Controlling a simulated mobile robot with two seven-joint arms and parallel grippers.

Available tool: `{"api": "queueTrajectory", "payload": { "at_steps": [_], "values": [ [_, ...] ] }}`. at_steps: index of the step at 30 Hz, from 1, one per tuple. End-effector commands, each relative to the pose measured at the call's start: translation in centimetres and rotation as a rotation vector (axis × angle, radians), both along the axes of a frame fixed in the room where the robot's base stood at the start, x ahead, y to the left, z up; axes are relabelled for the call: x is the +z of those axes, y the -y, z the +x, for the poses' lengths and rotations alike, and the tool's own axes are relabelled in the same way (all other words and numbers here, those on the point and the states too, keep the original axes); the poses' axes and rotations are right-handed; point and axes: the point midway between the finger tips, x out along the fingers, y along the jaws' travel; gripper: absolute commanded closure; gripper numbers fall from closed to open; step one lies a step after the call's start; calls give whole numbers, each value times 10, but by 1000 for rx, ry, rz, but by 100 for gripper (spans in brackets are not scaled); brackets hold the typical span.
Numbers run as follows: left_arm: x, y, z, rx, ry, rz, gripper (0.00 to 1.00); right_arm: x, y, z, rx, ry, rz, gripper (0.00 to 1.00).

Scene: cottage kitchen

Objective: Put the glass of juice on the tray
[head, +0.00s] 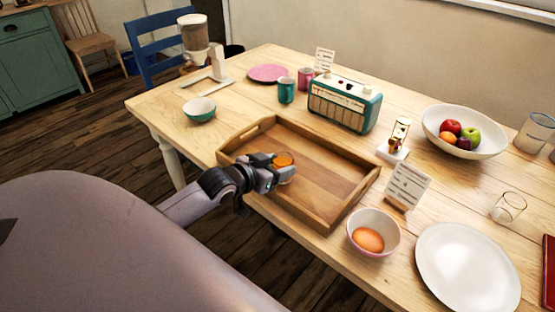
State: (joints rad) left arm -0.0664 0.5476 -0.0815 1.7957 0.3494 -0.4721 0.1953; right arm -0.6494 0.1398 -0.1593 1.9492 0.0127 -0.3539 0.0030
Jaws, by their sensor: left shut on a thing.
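The glass of juice (285,161), with orange juice showing at its top, is over the inside of the wooden tray (325,215). My left gripper (276,172) is shut on the glass and reaches in across the tray's near left wall. The gripper hides part of the glass. I cannot tell whether the glass's base touches the tray floor. The rest of the tray is empty. My right gripper is not in view.
A teal radio (344,103) stands behind the tray, and a teal bowl (199,109) is to its left. An empty glass (508,207) stands farther right.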

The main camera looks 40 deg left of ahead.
Motion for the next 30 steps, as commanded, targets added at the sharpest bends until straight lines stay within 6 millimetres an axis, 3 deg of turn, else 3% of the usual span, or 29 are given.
{"api": "queueTrajectory", "payload": {
  "at_steps": [9, 10, 12, 23, 30],
  "values": [
    [-1, 0, 1, 0, 4, 0, 83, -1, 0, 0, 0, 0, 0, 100],
    [-2, 0, 0, 0, 1, 0, 40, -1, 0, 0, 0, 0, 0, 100],
    [-2, 0, 0, 0, 1, 0, 18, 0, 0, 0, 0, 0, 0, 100],
    [2, 0, 0, 0, 1, 0, 18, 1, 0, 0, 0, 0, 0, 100],
    [10, -2, -24, -1, -1, 1, 18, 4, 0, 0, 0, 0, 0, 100]
  ]
}}
